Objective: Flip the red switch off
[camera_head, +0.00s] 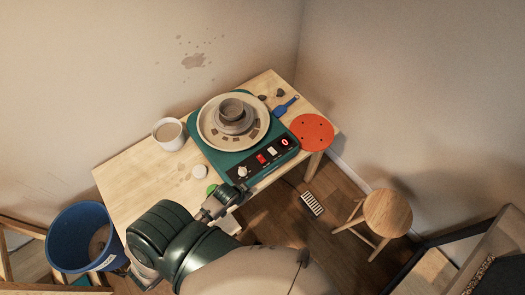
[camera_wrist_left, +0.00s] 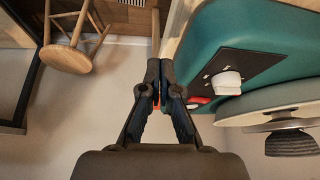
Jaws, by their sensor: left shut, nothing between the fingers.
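The green pottery wheel (camera_head: 224,163) stands on the wooden table, with a black control panel on its near side. The red switch (camera_head: 261,159) sits on that panel between a white knob (camera_head: 242,172) and a white switch (camera_head: 272,151). My left gripper (camera_head: 241,190) is shut and empty, just in front of the panel near the knob end. In the left wrist view the closed fingertips (camera_wrist_left: 160,68) are beside the panel. The red switch (camera_wrist_left: 198,101) shows there partly behind a finger, near the white knob (camera_wrist_left: 228,83). I cannot tell whether the fingers touch anything. My right gripper is out of view.
A clay pot (camera_head: 233,112) stands on the wheel head. A white mug (camera_head: 169,134), a blue tool (camera_head: 285,107) and a red disc (camera_head: 312,132) surround the wheel. A blue bucket (camera_head: 82,237) is at the lower left, and a stool (camera_head: 388,212) at the right.

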